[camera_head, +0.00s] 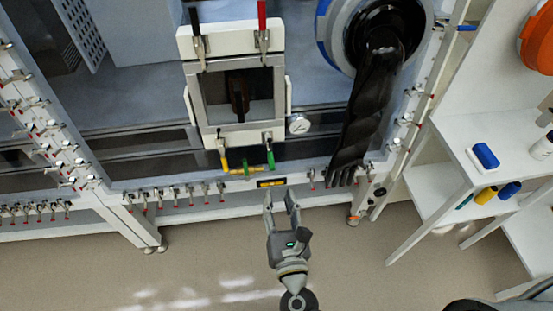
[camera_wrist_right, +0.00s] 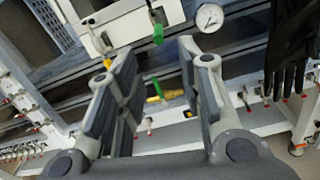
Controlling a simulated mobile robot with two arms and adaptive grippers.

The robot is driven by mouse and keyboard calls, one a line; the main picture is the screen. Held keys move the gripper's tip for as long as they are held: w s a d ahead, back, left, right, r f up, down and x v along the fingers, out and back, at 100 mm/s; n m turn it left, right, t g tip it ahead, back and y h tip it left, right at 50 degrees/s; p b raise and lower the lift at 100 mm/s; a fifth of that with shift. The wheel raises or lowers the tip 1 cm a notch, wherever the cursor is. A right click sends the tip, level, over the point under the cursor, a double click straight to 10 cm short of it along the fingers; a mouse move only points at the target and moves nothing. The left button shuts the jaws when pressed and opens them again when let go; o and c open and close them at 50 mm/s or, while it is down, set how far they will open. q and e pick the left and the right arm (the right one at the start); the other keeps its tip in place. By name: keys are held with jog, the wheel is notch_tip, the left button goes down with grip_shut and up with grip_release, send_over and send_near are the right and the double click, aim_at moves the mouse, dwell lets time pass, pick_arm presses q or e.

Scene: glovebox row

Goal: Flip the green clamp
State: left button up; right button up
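The green clamp (camera_head: 270,157) is a small handle at the lower right corner of the white square-framed glovebox door (camera_head: 187,48). It hangs downward and slightly to the right in the head view. In the right wrist view the green clamp (camera_wrist_right: 158,35) shows beyond the gap between my fingers. My right gripper (camera_head: 280,200) is open and empty, below the clamp in the head view and apart from it. Its two fingers also frame the right wrist view (camera_wrist_right: 158,65). My left gripper is in neither view.
A yellow clamp (camera_head: 223,160) hangs at the door's lower left; black (camera_head: 196,22) and red (camera_head: 262,15) handles stand at its top. A round gauge (camera_head: 299,124) and a black glove (camera_head: 368,105) are to the right. White shelves (camera_head: 440,185) hold small items. Floor below is clear.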

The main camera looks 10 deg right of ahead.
aim_at(272, 164)
jog(key=shift+m, duration=0.3)
jog(key=w+p, duration=0.1)
jog(key=w, duration=0.2)
jog(key=w+p, duration=0.1)
jog(key=w, duration=0.2)
jog(key=w+p, duration=0.1)
jog(key=w, duration=0.2)
jog(key=shift+w+a+r, duration=0.1)
jog(key=shift+w+r, duration=0.05)
jog(key=shift+r, duration=0.15)
jog(key=shift+w+p, duration=0.3)
jog(key=shift+w, duration=0.4)
grip_shut()
jog(key=shift+f, duration=0.1)
